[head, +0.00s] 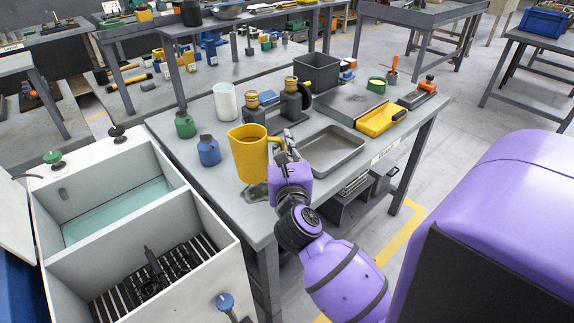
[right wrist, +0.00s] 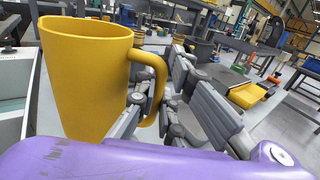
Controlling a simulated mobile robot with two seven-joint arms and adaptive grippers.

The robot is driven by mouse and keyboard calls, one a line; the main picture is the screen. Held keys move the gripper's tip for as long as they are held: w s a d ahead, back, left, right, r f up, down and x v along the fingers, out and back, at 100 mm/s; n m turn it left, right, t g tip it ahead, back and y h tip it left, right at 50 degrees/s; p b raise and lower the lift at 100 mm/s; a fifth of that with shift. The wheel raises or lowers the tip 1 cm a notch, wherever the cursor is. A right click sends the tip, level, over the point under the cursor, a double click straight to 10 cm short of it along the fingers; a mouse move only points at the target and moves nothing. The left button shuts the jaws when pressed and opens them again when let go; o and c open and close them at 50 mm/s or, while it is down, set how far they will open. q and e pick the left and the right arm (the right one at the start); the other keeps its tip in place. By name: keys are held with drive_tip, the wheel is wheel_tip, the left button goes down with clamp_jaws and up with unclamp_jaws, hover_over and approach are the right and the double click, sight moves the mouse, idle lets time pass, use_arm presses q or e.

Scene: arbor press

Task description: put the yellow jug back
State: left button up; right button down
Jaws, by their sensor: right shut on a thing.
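The yellow jug (head: 249,153) is upright at the near left part of the grey workbench (head: 232,207). I cannot tell whether its base touches the bench top or hangs just above it. Its handle points right, toward my right gripper (head: 285,150). In the right wrist view the jug (right wrist: 88,80) fills the left side, and the fingers of my right gripper (right wrist: 176,100) are shut on its handle. A dark grey patch (head: 256,192) shows on the bench by the jug's base. My left gripper is out of view.
A blue bottle (head: 208,151), green bottle (head: 185,126) and white cylinder (head: 225,102) stand left and behind the jug. A grey tray (head: 335,150) lies right, with a press-like device (head: 293,101) behind. An open white tank (head: 196,214) adjoins the bench at left.

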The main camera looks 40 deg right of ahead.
drive_tip(key=d+f, duration=0.1)
drive_tip(key=f, duration=0.2)
drive_tip(key=w+d+f+b, duration=0.1)
drive_tip(key=f, duration=0.1)
drive_tip(key=w+d+f, duration=0.1)
drive_tip(key=f, duration=0.2)
drive_tip(key=shift+d+f+b, duration=0.2)
drive_tip(key=shift+f+b, duration=0.15)
drive_tip(key=shift+b, duration=0.05)
drive_tip(key=shift+r, duration=0.15)
drive_tip(key=shift+f, duration=0.3)
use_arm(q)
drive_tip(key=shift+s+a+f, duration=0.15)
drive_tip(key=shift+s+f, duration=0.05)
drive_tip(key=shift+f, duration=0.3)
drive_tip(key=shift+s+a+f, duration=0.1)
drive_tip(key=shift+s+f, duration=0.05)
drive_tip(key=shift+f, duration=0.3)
use_arm(e)
drive_tip(key=c, duration=1.9)
unclamp_jaws()
drive_tip(key=shift+r, duration=0.1)
drive_tip(key=shift+o, duration=0.2)
